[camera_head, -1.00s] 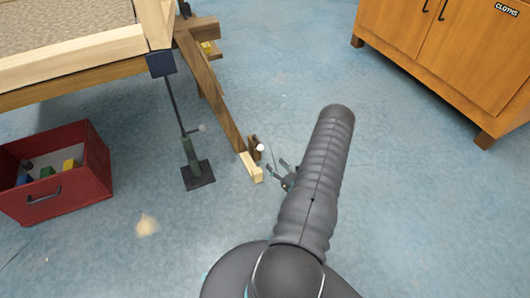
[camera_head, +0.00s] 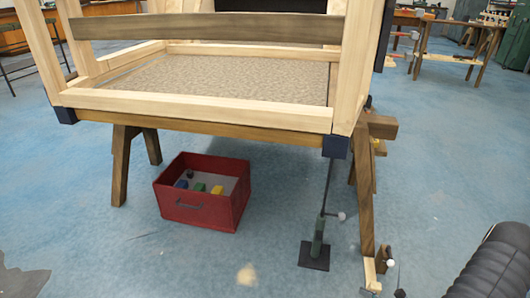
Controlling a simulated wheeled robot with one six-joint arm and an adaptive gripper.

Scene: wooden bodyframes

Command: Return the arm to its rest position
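My arm (camera_head: 494,268), dark grey and ribbed, shows in the head view at the bottom right corner, cut off by the frame edges. Small dark tips at the bottom edge seem to be my gripper (camera_head: 385,292), just below a pale wood block on the floor. Most of the gripper is out of frame, so its opening and whether it holds anything cannot be made out.
A wooden bodyframe (camera_head: 195,113) rests on trestles (camera_head: 122,165). A red crate (camera_head: 205,205) with several coloured pieces stands beneath it. A prop stand (camera_head: 316,245) and a pale wood block (camera_head: 371,274) are near the right trestle leg. Open blue floor lies at front left.

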